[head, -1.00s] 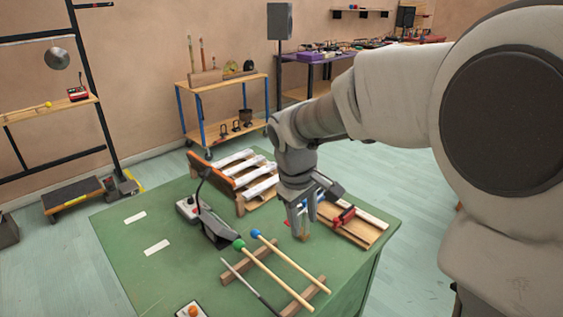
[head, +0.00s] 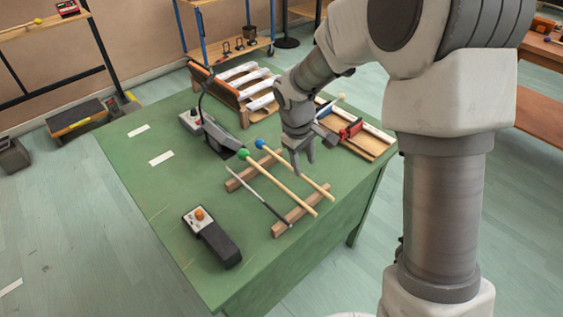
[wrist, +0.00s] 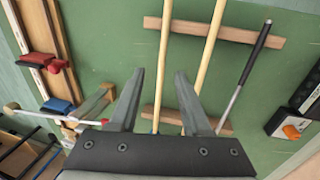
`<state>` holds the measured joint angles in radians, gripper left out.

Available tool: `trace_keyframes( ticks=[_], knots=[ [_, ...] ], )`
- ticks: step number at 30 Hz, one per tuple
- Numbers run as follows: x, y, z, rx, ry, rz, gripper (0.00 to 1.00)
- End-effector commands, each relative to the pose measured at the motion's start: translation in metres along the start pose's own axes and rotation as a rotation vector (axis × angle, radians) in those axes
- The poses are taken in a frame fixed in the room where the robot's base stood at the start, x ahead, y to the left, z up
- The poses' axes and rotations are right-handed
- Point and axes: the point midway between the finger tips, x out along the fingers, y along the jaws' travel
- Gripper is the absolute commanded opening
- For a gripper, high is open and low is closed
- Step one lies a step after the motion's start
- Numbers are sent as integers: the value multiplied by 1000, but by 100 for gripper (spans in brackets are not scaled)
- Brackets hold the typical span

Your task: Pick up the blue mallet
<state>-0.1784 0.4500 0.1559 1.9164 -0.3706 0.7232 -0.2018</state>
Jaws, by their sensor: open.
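The blue mallet lies on the green table. Its blue head (head: 260,144) is at the far end and its pale wooden shaft (head: 318,187) runs toward the front right across two wooden rails. My gripper (head: 303,170) points down, open and empty, just above this shaft. In the wrist view the blue mallet's shaft (wrist: 163,62) runs between the open fingertips (wrist: 160,74), and its head is mostly hidden by my gripper. A green-headed mallet (head: 243,154) lies parallel on its left; its shaft shows to the right in the wrist view (wrist: 208,52).
Two wooden rails (head: 289,222) carry the mallets and a thin dark-handled stick (head: 264,197). A box with an orange knob (head: 212,236) stands front left. A board with red and blue clamps (head: 351,130) and a white-barred instrument (head: 236,80) are behind.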

Motion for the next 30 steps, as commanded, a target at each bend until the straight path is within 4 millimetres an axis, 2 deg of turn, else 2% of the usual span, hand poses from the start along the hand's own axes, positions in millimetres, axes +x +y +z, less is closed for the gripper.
trace_keyframes(
  ticks=[5, 13, 21, 29, 30],
  knots=[
    [11, -1, -1, 0, -1, -1, 48],
    [50, -4, -5, 0, -2, -1, 48],
    [53, -3, -5, 1, 0, 0, 48],
    [53, -3, -5, 1, 0, 0, 1],
    [53, -3, -5, 1, 0, 0, 0]
  ],
)
